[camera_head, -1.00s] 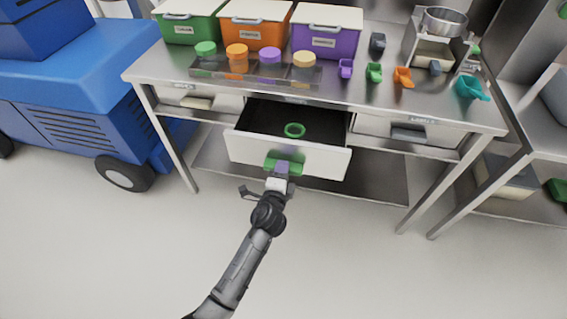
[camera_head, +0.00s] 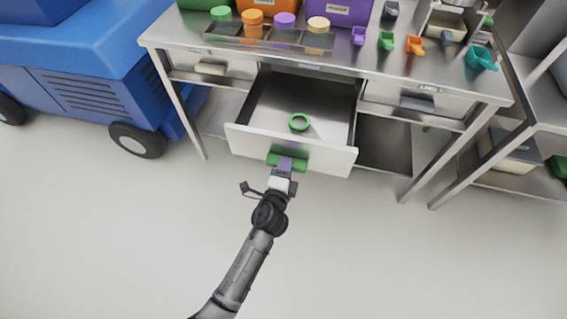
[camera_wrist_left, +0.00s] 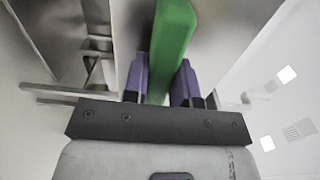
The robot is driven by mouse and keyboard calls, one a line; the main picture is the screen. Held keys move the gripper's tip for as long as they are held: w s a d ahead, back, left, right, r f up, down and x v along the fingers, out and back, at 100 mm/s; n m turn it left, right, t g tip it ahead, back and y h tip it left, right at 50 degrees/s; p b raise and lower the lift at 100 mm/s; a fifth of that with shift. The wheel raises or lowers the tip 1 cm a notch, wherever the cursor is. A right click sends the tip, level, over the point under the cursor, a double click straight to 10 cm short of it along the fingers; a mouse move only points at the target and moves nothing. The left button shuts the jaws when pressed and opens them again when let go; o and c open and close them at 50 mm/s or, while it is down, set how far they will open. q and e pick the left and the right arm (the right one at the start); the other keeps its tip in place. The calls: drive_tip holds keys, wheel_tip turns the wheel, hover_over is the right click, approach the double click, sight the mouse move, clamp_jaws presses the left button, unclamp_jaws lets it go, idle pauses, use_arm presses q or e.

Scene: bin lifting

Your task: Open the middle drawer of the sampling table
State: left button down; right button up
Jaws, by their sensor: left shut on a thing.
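The middle drawer (camera_head: 252,139) of the sampling table (camera_head: 385,76) stands well out from the table, with a white front and a dark metal inside. The drawer's green handle (camera_head: 302,163) is on the front face. My left gripper (camera_head: 285,167) is at that handle. In the left wrist view its purple fingers (camera_wrist_left: 160,85) are on both sides of the green handle (camera_wrist_left: 172,45), shut on it. My right gripper is in neither view.
Closed drawers with a pale handle (camera_head: 210,68) and a grey handle (camera_head: 417,103) flank it. Colored bins, lidded jars and scoops stand on the tabletop. A blue wheeled machine (camera_head: 90,85) is at the left, a metal shelf (camera_head: 530,110) at the right. The floor in front is clear.

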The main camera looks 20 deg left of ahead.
use_arm(q)
drive_tip(key=c, duration=0.9)
unclamp_jaws()
drive_tip(key=s, duration=0.9)
drive_tip(key=s+d, duration=0.1)
drive_tip(key=s, duration=0.3)
drive_tip(key=shift+s, duration=0.4)
